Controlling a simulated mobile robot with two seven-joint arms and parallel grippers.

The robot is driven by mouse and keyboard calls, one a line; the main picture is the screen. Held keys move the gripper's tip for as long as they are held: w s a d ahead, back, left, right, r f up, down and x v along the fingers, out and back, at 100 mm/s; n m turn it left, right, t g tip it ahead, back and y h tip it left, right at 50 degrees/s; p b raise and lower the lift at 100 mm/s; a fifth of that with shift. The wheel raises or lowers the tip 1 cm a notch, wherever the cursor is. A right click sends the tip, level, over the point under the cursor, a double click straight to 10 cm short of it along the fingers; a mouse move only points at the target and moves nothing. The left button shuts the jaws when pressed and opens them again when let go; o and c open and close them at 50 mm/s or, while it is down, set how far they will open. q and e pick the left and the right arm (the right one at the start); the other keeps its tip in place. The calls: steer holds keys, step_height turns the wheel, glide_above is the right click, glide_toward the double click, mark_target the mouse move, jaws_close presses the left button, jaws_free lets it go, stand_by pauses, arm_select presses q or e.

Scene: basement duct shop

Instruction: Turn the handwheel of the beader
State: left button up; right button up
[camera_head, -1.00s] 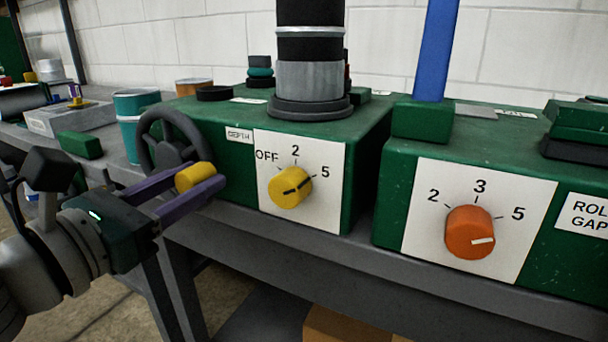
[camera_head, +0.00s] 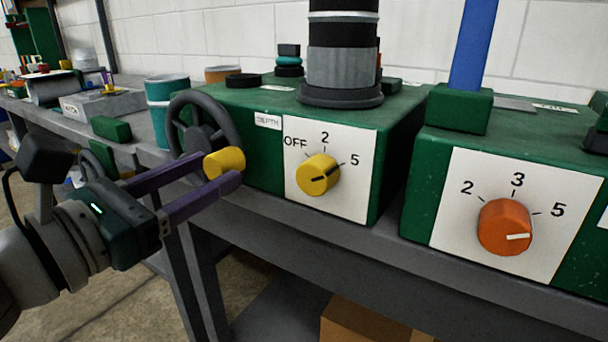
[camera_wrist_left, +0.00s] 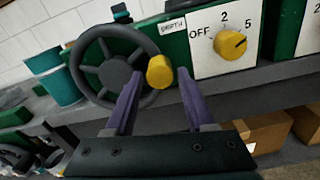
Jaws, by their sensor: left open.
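The dark grey handwheel (camera_head: 185,103) stands on the left end of the green beader (camera_head: 265,177). Its yellow handle knob (camera_head: 225,163) sticks out at the wheel's lower right. My left gripper (camera_head: 217,171) is open, with its two purple fingers on either side of the knob near their tips. In the left wrist view the knob (camera_wrist_left: 160,71) shows between and just beyond the fingertips (camera_wrist_left: 159,78), with the handwheel (camera_wrist_left: 77,66) behind. Contact with the knob cannot be told. My right gripper is not in view.
A yellow dial (camera_head: 318,174) on the beader is right of the handwheel. Another green machine with an orange dial (camera_head: 505,227) stands further right. A teal cup (camera_head: 160,90) and a green block (camera_head: 111,128) are left of the wheel. The grey bench edge (camera_head: 290,222) runs below.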

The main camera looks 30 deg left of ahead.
arm_select(q)
steer(key=s+b, duration=0.2)
steer(key=s, duration=0.5)
steer(key=shift+s, duration=0.2)
steer(key=shift+a, duration=0.1)
